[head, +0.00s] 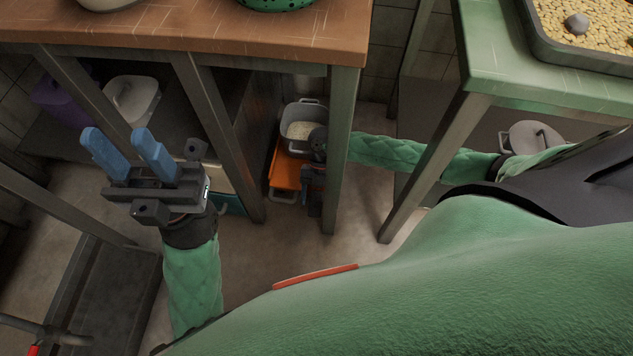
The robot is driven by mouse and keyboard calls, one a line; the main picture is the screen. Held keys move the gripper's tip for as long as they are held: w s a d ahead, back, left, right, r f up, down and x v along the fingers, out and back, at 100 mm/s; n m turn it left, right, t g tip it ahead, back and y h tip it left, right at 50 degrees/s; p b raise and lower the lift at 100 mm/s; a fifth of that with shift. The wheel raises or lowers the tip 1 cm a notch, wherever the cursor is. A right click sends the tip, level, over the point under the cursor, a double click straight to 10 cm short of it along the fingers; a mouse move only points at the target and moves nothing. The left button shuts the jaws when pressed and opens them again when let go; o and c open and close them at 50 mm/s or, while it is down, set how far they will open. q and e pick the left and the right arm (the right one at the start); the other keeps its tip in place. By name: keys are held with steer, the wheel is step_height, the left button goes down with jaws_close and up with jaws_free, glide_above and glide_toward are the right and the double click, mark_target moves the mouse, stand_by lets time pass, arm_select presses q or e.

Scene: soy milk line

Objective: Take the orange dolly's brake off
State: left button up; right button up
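The orange dolly (284,178) stands on the floor under the brown-topped table, partly hidden by a table leg and my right gripper. A grey two-handled pot (297,113) with pale contents sits on it. A light handle-like loop (283,196) shows at its near end. I cannot make out the brake. My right gripper (313,190) is down at the dolly's right side, beside the table leg. Its fingers are too dark and covered to tell their opening or any contact. My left gripper (116,135) is raised at the left, its blue fingers apart and empty.
The brown table (200,28) and its metal legs (342,150) stand close around my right forearm. A green-topped table (500,75) with a tray of beans is at the right. A white container (131,97) sits on the lower shelf. Floor (260,240) before the dolly is clear.

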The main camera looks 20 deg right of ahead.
steer(key=shift+r, duration=0.1)
steer(key=p+v, duration=0.2)
steer(key=v, duration=0.5)
steer(key=shift+w+d+r, duration=0.1)
steer(key=shift+w+r, duration=0.1)
steer(key=shift+r, duration=0.05)
stand_by(0.5)
